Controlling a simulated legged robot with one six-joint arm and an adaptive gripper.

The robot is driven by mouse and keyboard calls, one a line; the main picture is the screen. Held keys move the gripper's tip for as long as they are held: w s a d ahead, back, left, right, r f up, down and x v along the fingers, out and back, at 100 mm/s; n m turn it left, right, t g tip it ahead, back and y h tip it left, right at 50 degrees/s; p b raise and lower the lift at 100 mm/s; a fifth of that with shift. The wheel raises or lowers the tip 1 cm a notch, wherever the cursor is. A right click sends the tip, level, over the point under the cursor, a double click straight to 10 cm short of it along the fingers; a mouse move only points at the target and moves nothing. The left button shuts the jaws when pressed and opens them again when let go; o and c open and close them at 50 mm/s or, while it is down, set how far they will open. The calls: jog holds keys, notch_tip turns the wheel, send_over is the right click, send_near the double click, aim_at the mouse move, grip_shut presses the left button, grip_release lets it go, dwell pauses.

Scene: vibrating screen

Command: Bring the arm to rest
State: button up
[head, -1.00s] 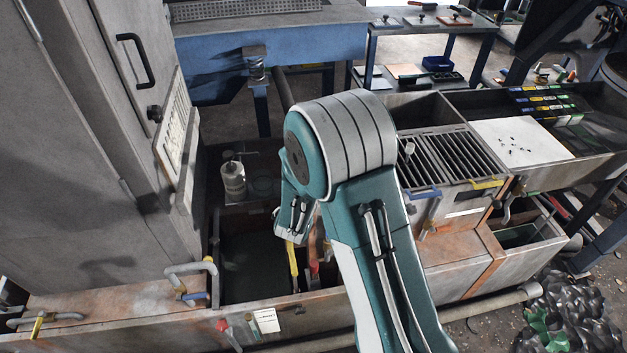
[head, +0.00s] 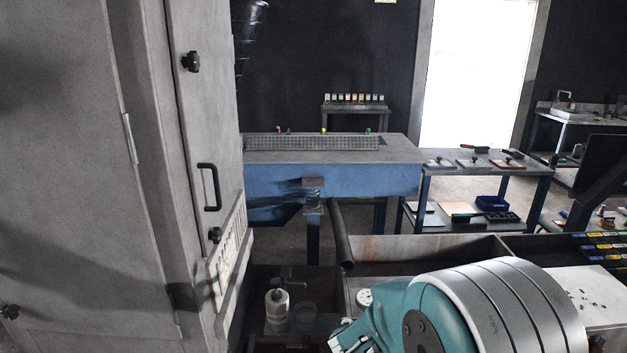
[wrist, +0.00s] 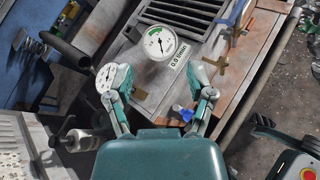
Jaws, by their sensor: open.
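My arm (head: 500,310) shows at the bottom right of the head view as a teal and grey joint, folded low in front of the machine's trough. My gripper (wrist: 163,92) is seen in the wrist view with its two teal fingers apart and nothing between them. Past the fingertips is a round white dial gauge (wrist: 160,43) with a green band. A second white gauge (wrist: 106,77) is partly hidden behind the left finger. The gripper is not visible as a whole in the head view.
A tall grey cabinet (head: 75,180) fills the left of the head view. A blue vibrating table (head: 330,180) stands behind. A white bottle (head: 277,308) stands in the low bay.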

jog(key=s+d+r+m+g+y, duration=0.1)
jog(key=s+d+r+m+g, duration=0.2)
jog(key=s+m, duration=0.45)
jog(key=s+d+r+m+g+y, duration=0.1)
jog(key=s+d+r+m+g, duration=0.15)
jog(key=s+r+m, duration=0.45)
jog(key=s+a+r+m+t+y, duration=0.1)
jog(key=s+a+r+m+y, duration=0.2)
jog(key=s+a+m+y, duration=0.4)
jog(key=s+a+m, duration=0.1)
jog(key=s+a, duration=0.1)
jog(key=s, duration=0.2)
jog(key=shift+s+a, duration=0.25)
jog(key=shift+s, duration=0.1)
jog(key=shift+t, duration=0.25)
